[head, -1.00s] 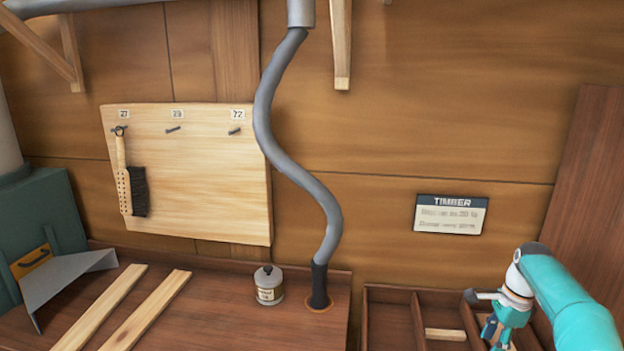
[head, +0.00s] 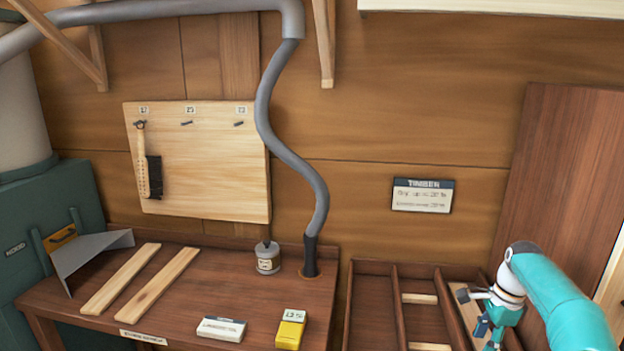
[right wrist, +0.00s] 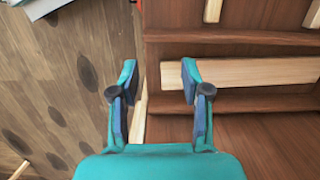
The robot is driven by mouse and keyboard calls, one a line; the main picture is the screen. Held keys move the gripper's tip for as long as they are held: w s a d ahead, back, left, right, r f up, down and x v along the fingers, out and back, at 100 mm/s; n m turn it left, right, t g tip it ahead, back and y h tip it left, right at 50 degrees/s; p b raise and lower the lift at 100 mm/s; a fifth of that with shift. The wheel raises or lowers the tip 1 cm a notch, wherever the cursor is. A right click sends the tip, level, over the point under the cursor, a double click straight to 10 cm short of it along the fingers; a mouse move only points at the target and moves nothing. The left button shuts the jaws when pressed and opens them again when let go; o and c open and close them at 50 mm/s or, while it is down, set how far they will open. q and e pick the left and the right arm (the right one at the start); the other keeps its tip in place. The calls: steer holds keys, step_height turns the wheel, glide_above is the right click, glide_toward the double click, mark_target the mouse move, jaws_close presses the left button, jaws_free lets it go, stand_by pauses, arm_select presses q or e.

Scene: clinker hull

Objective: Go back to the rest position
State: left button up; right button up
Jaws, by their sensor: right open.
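My right arm comes in from the right in the head view. Its gripper (head: 488,328) is over the compartmented timber bin (head: 392,270). In the right wrist view the gripper (right wrist: 159,72) is open, with its two fingers apart and nothing held between them. A pale wood strip (right wrist: 250,72) lies in the bin just right of the fingers. My left gripper is in neither current view.
The bench (head: 150,262) bears two pale strips (head: 155,285), a tin (head: 267,258), a white box (head: 220,328) and a yellow device (head: 290,332). A grey hose (head: 290,150) rises from it. A brush (head: 148,165) hangs on the pegboard (head: 210,180). A timber sign (head: 422,195) is on the wall.

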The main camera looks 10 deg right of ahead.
steer(key=s+a+f+n+g+y, duration=0.1)
steer(key=s+a+f+n+g, duration=0.3)
steer(key=a+f, duration=0.7)
steer(key=s+a+f+n+y, duration=0.1)
steer(key=s+a+f+n, duration=0.3)
steer(key=a+f, duration=0.7)
steer(key=s+a+f+n+t, duration=0.2)
steer(key=s+a+n, duration=0.3)
steer(key=s, duration=0.3)
steer(key=s+a+f+n+t, duration=0.2)
steer(key=s+a+n, duration=0.4)
steer(key=s+a, duration=0.2)
steer(key=shift+s+f+y, duration=0.3)
steer(key=shift+s+f, duration=0.05)
steer(key=shift+s, duration=0.35)
